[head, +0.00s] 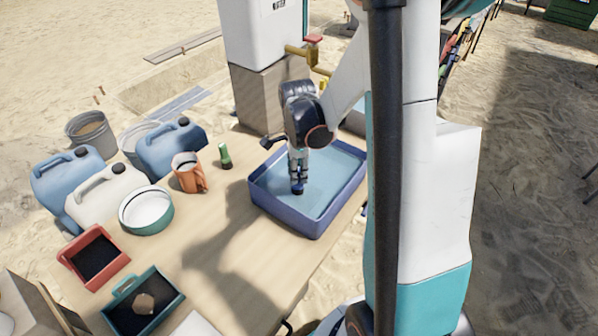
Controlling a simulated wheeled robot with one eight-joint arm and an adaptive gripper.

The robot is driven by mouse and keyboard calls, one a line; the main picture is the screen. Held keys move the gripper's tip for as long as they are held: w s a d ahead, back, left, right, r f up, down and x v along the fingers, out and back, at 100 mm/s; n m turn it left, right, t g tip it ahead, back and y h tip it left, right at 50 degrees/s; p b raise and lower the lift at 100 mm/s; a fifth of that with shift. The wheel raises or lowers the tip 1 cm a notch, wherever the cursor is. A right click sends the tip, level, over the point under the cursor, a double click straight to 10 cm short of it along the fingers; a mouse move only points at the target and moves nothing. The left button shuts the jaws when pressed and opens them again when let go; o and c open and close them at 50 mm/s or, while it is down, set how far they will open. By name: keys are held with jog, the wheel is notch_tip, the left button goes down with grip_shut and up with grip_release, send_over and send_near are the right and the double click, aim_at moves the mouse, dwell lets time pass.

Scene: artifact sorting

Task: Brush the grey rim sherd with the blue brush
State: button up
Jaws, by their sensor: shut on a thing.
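My gripper (298,172) points down over the blue basin (316,229) and is shut on a small dark blue thing, which looks like the blue brush (297,190). Only a little of it shows below the fingers. Its tip is over or in the pale blue water; I cannot tell which. A brownish-grey sherd (144,303) lies in the green tray (121,293) at the lower left, well away from my gripper. I cannot tell whether it is the grey rim sherd.
A red tray (69,247) with dark filling, a green-and-white bowl (146,224), an orange jug (189,181) and a small green thing (225,156) stand on the table. Jugs and buckets crowd the left. A white tank (258,35) with a tap stands behind the basin. The table's middle is clear.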

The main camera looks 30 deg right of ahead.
jog(key=shift+w+a, duration=0.3)
jog(key=shift+w, duration=0.45)
jog(key=shift+s+d, duration=0.25)
jog(key=shift+s, duration=0.35)
jog(key=shift+s+d, duration=0.2)
jog(key=shift+s, duration=0.4)
jog(key=shift+r+p, duration=3.3)
jog(key=shift+r, duration=1.3)
jog(key=shift+f, duration=0.15)
jog(key=shift+w+a+f+b, duration=0.1)
jog(key=shift+w+f+b, duration=0.1)
jog(key=shift+f+b, duration=0.95)
jog(key=shift+w+a+f+b, duration=0.1)
jog(key=shift+w+f+b, duration=0.15)
jog(key=shift+f+b, duration=0.95)
jog(key=shift+w+f+b, duration=0.2)
jog(key=shift+f+b, duration=0.65)
jog(key=shift+f, duration=0.55)
jog(key=shift+f+b, duration=0.5)
jog(key=shift+f, duration=0.25)
